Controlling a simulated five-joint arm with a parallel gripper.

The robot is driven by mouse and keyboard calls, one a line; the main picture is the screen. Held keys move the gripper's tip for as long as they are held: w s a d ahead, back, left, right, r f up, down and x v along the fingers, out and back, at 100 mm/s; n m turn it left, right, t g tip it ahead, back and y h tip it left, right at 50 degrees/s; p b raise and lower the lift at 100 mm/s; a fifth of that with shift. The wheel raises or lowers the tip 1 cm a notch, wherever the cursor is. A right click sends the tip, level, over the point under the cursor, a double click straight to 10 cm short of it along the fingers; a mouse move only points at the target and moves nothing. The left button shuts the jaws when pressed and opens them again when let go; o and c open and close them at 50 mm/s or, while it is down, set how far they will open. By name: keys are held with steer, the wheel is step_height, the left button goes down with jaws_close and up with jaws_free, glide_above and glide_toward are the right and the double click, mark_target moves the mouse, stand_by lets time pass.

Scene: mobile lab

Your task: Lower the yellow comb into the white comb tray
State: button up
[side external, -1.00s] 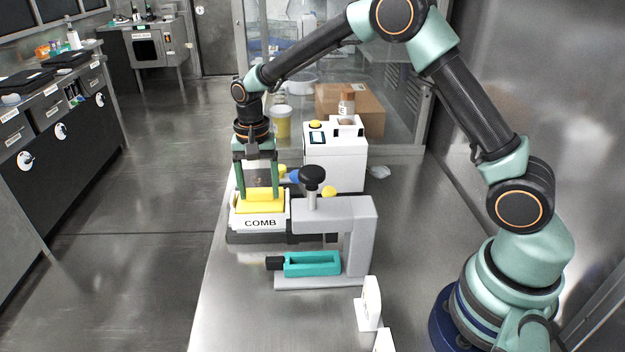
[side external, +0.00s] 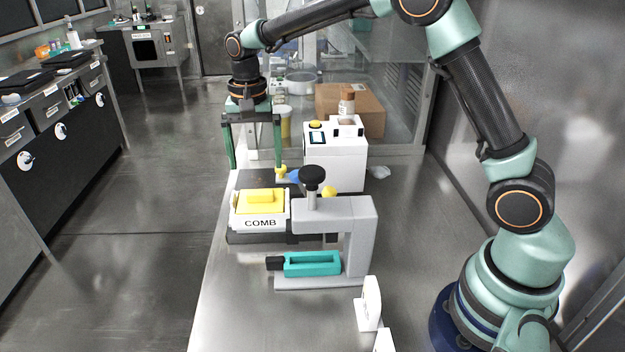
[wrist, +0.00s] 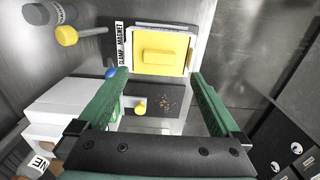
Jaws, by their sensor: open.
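The yellow comb (side external: 260,199) sits in the white comb tray (side external: 261,223), which is labelled COMB, near the left edge of the steel bench. In the wrist view the yellow comb (wrist: 161,54) lies flat inside the rim of the white tray (wrist: 138,72). My gripper (side external: 254,168) is open and empty, above and behind the tray in the side view. Its two green fingers are wide apart and do not touch the comb. In the wrist view my gripper (wrist: 160,80) has its fingertips below the comb in the picture.
A grey clamp stand (side external: 352,235) with a black knob and a teal block (side external: 312,263) stands right of and in front of the tray. A white instrument (side external: 335,155) and a cardboard box (side external: 350,105) are behind. Bare bench lies at the front left.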

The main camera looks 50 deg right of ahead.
steer(key=shift+r, duration=2.05)
steer(key=s+d+r+n+t, duration=0.3)
steer(key=s+d+r+n, duration=0.15)
steer(key=s+r, duration=0.4)
steer(key=s+d+f+n+t, duration=0.1)
steer(key=s+f+n, duration=0.3)
steer(key=s, duration=0.7)
steer(key=shift+s+d+t, duration=0.2)
steer(key=shift+s+t, duration=0.05)
steer(key=shift+t, duration=0.55)
steer(key=shift+n, duration=0.25)
